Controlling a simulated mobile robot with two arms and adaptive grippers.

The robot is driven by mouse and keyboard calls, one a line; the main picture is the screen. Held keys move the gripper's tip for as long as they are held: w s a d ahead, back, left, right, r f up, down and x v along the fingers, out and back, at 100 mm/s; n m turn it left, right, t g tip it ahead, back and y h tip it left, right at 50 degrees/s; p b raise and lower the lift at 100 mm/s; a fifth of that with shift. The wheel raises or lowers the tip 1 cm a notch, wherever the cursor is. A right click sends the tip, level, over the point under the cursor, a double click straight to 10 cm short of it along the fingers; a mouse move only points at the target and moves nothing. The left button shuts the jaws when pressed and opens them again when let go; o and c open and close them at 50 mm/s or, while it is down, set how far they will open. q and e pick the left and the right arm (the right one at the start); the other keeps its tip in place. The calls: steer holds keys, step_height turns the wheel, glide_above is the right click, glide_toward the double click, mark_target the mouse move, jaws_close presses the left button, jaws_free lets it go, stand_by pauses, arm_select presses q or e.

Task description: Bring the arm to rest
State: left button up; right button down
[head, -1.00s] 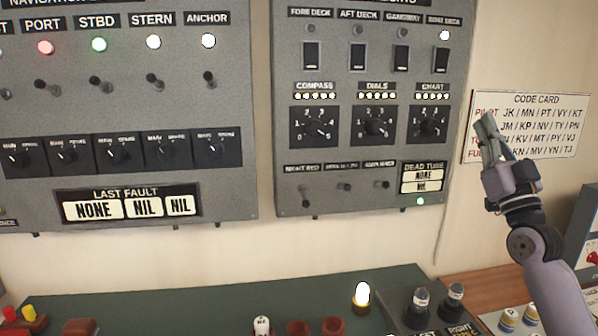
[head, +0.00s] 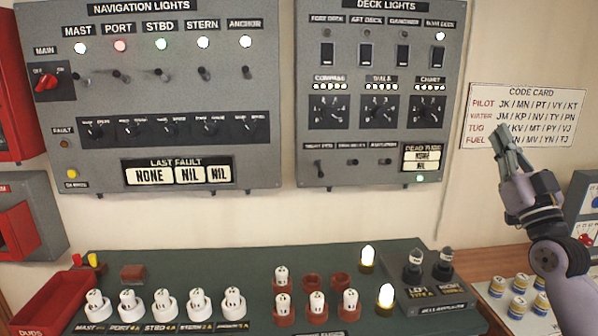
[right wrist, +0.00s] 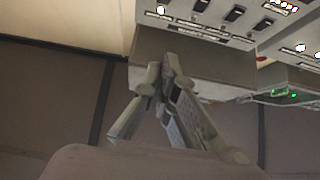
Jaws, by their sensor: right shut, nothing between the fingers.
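My right gripper (head: 506,143) is raised at the right of the head view, in front of the lower left part of the code card (head: 545,92). Its fingers are together with nothing between them, and they hide part of the card's lettering. In the right wrist view the fingers (right wrist: 165,80) meet near the middle, with grey panels behind and above them. My left gripper does not show in any view.
The navigation lights panel (head: 180,75) and deck lights panel (head: 380,80) are on the wall. Below, a dark green bench top (head: 200,270) carries white and red fuse holders and lit bulbs. A red duds tray (head: 50,300) stands at left. Several small jars (head: 518,285) stand at right.

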steer(key=a+f+n+g+y, duration=0.1)
steer(key=a+f+g, duration=0.4)
steer(key=f, duration=0.6)
steer(key=a+f+n+g+y, duration=0.1)
steer(key=a+f+n+g, duration=0.1)
steer(key=a+f, duration=0.65)
steer(key=s+a+f+g, duration=0.2)
steer(key=s+f+g, duration=0.15)
steer(key=f, duration=0.55)
steer(key=s+a+f+g, duration=0.2)
steer(key=s+f, duration=0.3)
steer(key=f, duration=0.5)
steer(key=s+f+m+g+h, duration=0.1)
steer(key=s+f+g+h, duration=0.3)
steer(key=s, duration=0.6)
steer(key=s+f+m+g+y, duration=0.1)
steer(key=s+f+g, duration=0.2)
steer(key=s+f, duration=0.5)
steer(key=s+f+g+h, duration=0.2)
steer(key=s+f+g, duration=0.15)
steer(key=s, duration=0.85)
step_height(320, 180, down, 26)
steer(key=s+d+f+g, duration=0.2)
steer(key=s+f, duration=1.4)
steer(key=s, duration=0.1)
steer(key=shift+d+f, duration=0.25)
